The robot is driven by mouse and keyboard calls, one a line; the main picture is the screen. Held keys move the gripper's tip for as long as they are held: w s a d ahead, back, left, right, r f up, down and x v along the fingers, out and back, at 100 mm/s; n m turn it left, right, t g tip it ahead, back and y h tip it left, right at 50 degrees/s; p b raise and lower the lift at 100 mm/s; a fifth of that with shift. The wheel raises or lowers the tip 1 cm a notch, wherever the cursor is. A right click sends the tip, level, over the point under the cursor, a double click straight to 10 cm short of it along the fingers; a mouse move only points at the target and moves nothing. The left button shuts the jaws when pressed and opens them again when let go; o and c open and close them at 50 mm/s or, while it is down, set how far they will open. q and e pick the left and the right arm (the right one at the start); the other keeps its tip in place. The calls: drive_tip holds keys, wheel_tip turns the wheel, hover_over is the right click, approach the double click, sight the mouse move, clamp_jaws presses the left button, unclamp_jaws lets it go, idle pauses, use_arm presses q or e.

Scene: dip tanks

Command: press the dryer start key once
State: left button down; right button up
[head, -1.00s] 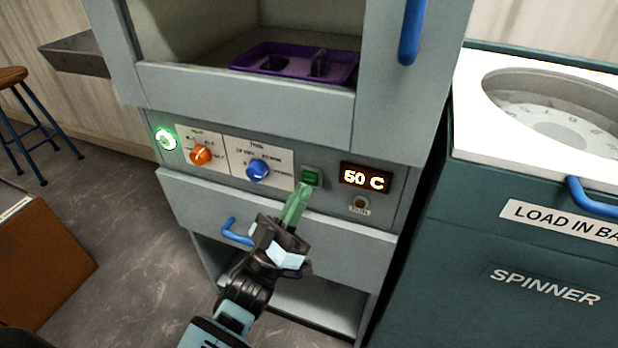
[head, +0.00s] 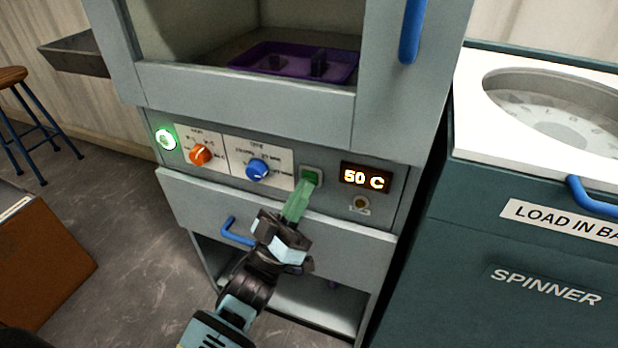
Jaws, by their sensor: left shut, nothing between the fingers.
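The dryer (head: 250,105) stands ahead of me with its control panel below an open chamber. The green start key (head: 312,172) sits in a dark square frame on the panel, left of the orange "50 C" display (head: 365,178). My left gripper (head: 304,188) is shut and empty. Its green fingertips point up at the key and cover its lower part in the head view. I cannot tell whether they touch it or whether the key is pushed in. My right gripper is not in view.
The panel also has an orange knob (head: 201,155), a blue knob (head: 258,170), a lit green button (head: 166,139) and a small round button (head: 361,203). A purple tray (head: 343,70) sits in the chamber. The spinner (head: 520,240) stands close on the right.

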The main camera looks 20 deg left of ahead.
use_arm(q)
drive_tip(key=shift+w, duration=0.2)
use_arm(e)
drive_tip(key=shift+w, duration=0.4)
use_arm(q)
drive_tip(key=shift+w, duration=0.2)
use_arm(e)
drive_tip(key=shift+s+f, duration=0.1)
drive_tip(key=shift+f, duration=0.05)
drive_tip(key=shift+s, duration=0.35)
use_arm(q)
drive_tip(key=shift+s+p, duration=0.35)
drive_tip(key=shift+s, duration=0.5)
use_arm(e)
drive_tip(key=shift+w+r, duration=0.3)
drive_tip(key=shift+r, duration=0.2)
